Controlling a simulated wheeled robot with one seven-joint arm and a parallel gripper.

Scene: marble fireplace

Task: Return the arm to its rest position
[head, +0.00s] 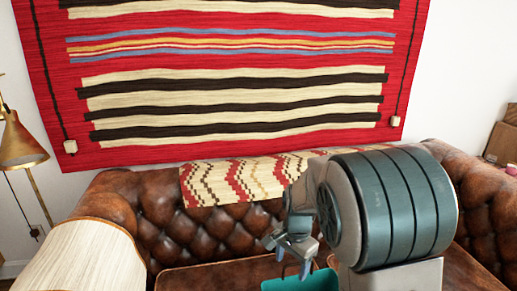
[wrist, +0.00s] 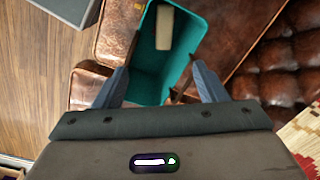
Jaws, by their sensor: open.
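My gripper (head: 293,262) hangs at the end of my folded arm, in front of the brown leather sofa in the head view. In the wrist view my gripper (wrist: 158,88) has its two fingers spread wide apart, with nothing between them. A teal bin (wrist: 151,81) lies below and beyond the fingers, and a pale block-like object (wrist: 165,27) is inside it. The bin's rim also shows at the bottom of the head view (head: 285,284), partly hidden by my arm. Whether the fingers touch the bin cannot be told.
The tufted leather sofa (head: 165,225) carries a patterned throw (head: 225,184). A striped rug (head: 240,90) hangs on the wall behind. Wood floor (wrist: 40,80) is clear at left.

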